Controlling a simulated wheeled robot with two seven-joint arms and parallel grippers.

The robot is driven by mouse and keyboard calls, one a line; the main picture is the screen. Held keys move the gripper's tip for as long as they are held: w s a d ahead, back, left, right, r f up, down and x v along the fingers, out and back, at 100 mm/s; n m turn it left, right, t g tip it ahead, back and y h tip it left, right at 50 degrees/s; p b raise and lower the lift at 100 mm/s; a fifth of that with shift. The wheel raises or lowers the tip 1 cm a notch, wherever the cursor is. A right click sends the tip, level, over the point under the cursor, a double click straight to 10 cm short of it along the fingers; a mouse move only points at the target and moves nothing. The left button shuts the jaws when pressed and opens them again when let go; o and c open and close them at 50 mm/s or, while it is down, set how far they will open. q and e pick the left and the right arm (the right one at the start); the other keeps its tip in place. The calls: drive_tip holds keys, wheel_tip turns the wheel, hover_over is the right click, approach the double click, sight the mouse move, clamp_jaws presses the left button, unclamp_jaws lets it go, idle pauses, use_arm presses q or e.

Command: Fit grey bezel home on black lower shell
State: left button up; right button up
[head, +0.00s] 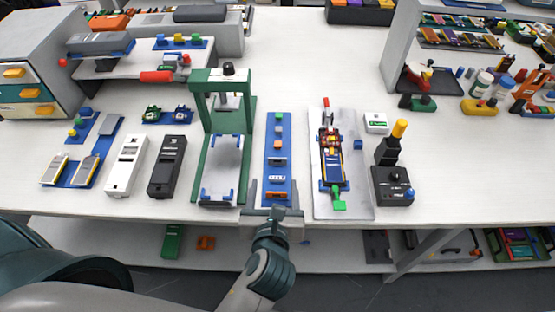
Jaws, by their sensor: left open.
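A long black shell (167,165) lies on the table left of the green press, beside a similar white shell (125,165). Two small grey-beige framed parts sit in blue holders at the far left; the right one (86,169) looks like a grey bezel, but I cannot tell for sure. A flat grey piece (109,124) lies behind them. My left gripper (274,209) is open at the table's front edge, by the near end of a blue strip tray (287,160). It appears empty. My right gripper is not in view.
A green press frame (247,150) stands left of the strip tray. A grey plate (353,196) with a fixture lies to its right, then a black box (393,185) with a yellow-topped post. Drawers and shelves line the back. The table's middle back is clear.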

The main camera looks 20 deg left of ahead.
use_arm(q)
approach(277, 160)
drive_tip(key=shift+w+a+f, duration=0.1)
drive_tip(key=shift+w+a, duration=0.35)
drive_tip(key=shift+w, duration=0.35)
drive_tip(key=shift+w+a+f+p, duration=0.15)
drive_tip(key=shift+w+f+p, duration=0.15)
drive_tip(key=shift+w, duration=0.3)
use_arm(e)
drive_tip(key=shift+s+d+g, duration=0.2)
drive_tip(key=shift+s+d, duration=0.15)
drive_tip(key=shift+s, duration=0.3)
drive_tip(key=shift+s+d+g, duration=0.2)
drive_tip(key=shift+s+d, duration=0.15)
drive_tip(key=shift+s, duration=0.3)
use_arm(q)
drive_tip(key=shift+w+f, duration=0.1)
drive_tip(key=shift+w, duration=0.2)
drive_tip(key=x, duration=0.4)
drive_tip(key=shift+p, duration=0.4)
drive_tip(key=shift+w+f, duration=0.25)
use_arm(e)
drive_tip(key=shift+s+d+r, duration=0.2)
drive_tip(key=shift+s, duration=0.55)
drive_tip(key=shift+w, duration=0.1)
use_arm(q)
drive_tip(key=c, duration=1.1)
